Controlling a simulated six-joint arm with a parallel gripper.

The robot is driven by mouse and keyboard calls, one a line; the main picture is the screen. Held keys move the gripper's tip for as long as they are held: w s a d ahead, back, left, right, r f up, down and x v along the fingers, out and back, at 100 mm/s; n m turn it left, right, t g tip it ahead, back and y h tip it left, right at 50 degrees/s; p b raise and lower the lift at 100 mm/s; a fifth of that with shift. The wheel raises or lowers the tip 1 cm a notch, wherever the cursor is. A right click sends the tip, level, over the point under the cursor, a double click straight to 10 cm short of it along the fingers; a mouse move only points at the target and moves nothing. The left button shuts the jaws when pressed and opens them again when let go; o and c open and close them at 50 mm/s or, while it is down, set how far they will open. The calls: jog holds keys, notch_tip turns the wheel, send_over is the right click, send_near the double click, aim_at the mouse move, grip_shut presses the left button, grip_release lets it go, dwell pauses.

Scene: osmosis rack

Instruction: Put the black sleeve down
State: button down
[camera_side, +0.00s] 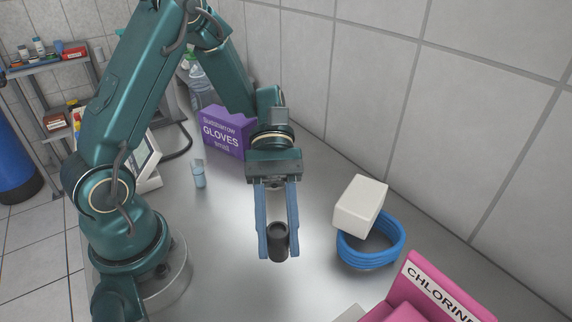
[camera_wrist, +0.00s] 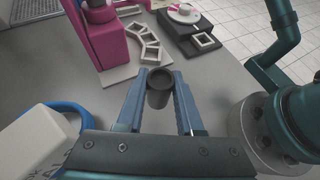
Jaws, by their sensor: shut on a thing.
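The black sleeve (camera_side: 279,240) is a short dark hollow cylinder, held upright between the two blue fingers of my gripper (camera_side: 277,246). In the wrist view the sleeve (camera_wrist: 159,89) shows its open top, and the fingertips of my gripper (camera_wrist: 160,95) close on it from both sides. In the side view it is over the bare metal bench; I cannot tell whether its bottom touches the surface.
A coiled blue hose (camera_side: 370,250) with a white box (camera_side: 360,205) on it lies to the right. A pink chlorine unit (camera_side: 425,295) is at the front right. A purple gloves box (camera_side: 226,132) and a small bottle (camera_side: 198,174) stand behind. The bench around the sleeve is clear.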

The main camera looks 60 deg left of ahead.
jog(key=x, duration=0.4)
jog(key=w+x, duration=0.1)
jog(key=x, duration=0.1)
jog(key=shift+s+d+f, duration=0.1)
jog(key=shift+d+f, duration=0.15)
jog(key=shift+d, duration=0.05)
jog(key=shift+f, duration=1.95)
jog(key=shift+f, duration=0.1)
jog(key=c, duration=0.5)
grip_release()
jog(key=shift+c, duration=0.2)
